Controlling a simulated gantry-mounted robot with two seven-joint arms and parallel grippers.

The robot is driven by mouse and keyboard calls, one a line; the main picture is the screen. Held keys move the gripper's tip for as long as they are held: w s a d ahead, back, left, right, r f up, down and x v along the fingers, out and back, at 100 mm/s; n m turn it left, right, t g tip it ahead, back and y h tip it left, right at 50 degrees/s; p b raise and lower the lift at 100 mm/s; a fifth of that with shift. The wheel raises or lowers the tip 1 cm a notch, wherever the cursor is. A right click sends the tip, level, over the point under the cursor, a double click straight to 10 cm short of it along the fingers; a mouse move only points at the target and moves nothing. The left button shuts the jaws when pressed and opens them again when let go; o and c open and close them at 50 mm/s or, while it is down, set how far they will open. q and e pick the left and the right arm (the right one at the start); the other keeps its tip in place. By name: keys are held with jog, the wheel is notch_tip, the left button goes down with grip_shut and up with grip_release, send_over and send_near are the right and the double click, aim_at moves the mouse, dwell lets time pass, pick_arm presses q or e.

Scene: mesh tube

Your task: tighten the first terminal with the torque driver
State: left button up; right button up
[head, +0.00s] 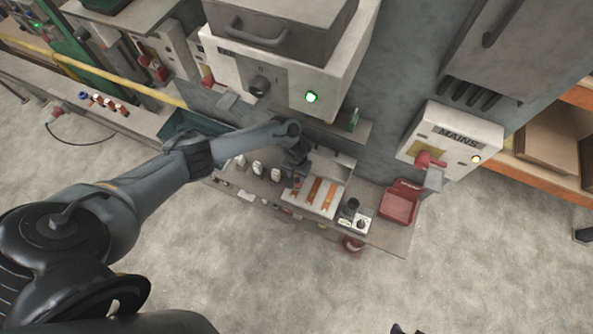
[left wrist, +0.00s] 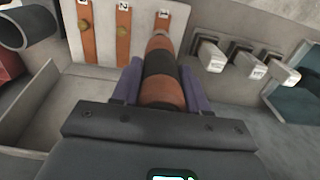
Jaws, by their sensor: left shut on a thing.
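My left gripper (head: 297,174) is shut on the torque driver (left wrist: 160,75), which has an orange and black banded grip. The left gripper's dark fingers flank the driver in the left wrist view (left wrist: 160,88). The driver points at the orange strip labelled 1 on the white terminal board (head: 307,193). Its tip and the first terminal's screw are hidden behind the grip, so contact cannot be told.
White-tipped breakers (left wrist: 250,62) stand beside the board. A red bin (head: 399,203) and a small black-and-white device (head: 355,219) sit at the bench's right. The MAINS box (head: 452,142) and the cabinet with a green lamp (head: 311,97) rise behind the bench.

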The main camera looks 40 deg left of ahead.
pick_arm(q)
jog(key=shift+f, duration=0.1)
dwell(0.5)
jog(key=shift+p, duration=0.5)
jog(key=shift+r+p, duration=0.9)
jog(key=shift+r, duration=2.25)
